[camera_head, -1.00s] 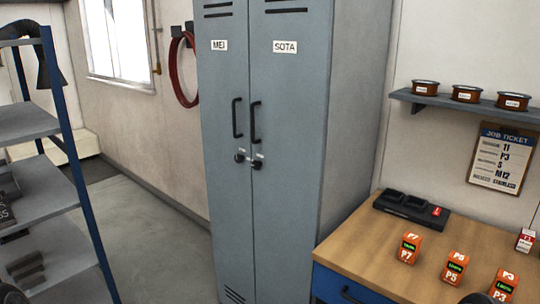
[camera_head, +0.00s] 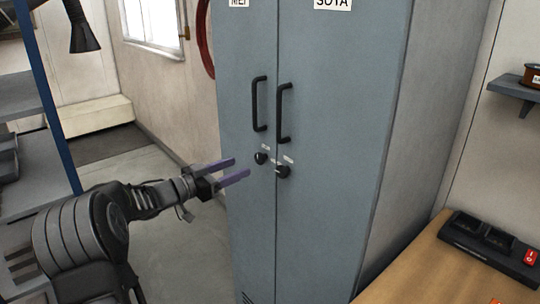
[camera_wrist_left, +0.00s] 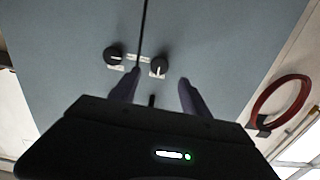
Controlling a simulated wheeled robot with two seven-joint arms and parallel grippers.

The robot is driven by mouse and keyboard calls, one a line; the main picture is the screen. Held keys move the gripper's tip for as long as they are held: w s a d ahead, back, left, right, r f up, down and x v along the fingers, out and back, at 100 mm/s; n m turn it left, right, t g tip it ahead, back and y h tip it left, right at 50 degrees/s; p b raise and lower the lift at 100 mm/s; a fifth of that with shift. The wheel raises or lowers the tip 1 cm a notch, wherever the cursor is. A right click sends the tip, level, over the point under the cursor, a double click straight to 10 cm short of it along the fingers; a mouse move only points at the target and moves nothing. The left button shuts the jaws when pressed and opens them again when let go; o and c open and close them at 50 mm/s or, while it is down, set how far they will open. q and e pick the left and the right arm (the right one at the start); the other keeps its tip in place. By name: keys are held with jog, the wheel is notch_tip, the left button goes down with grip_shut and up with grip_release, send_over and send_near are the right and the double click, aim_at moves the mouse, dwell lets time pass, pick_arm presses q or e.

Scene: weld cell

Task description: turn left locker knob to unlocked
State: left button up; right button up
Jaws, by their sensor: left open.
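The left locker knob (camera_head: 261,158) is a small black knob on the left locker door (camera_head: 243,205), below its black handle (camera_head: 259,104). The right locker knob (camera_head: 283,171) sits beside it on the other door. My left gripper (camera_head: 241,167) is open and empty, its two purple fingers pointing at the left knob from the left, apart from it. In the left wrist view the picture is turned over: the left knob (camera_wrist_left: 158,66) appears beyond and between the open fingertips (camera_wrist_left: 160,78), and the right knob (camera_wrist_left: 113,55) lies to its left. My right gripper is out of view.
A shelf rack (camera_head: 40,165) stands at the left. A wooden bench (camera_head: 425,275) with a black charger (camera_head: 490,243) stands right of the locker. A red hose (camera_head: 206,40) hangs on the wall behind. The floor left of the locker is clear.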

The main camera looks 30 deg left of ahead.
aim_at(258, 158)
pick_arm(q)
jog(key=p+x, duration=0.1)
jog(key=x, duration=0.6)
jog(key=shift+w+d+r+p, duration=0.1)
jog(key=shift+w+r+p, duration=0.05)
jog(key=shift+w+p, duration=0.15)
jog(key=shift+s, duration=0.1)
jog(key=shift+c, duration=0.5)
grip_shut()
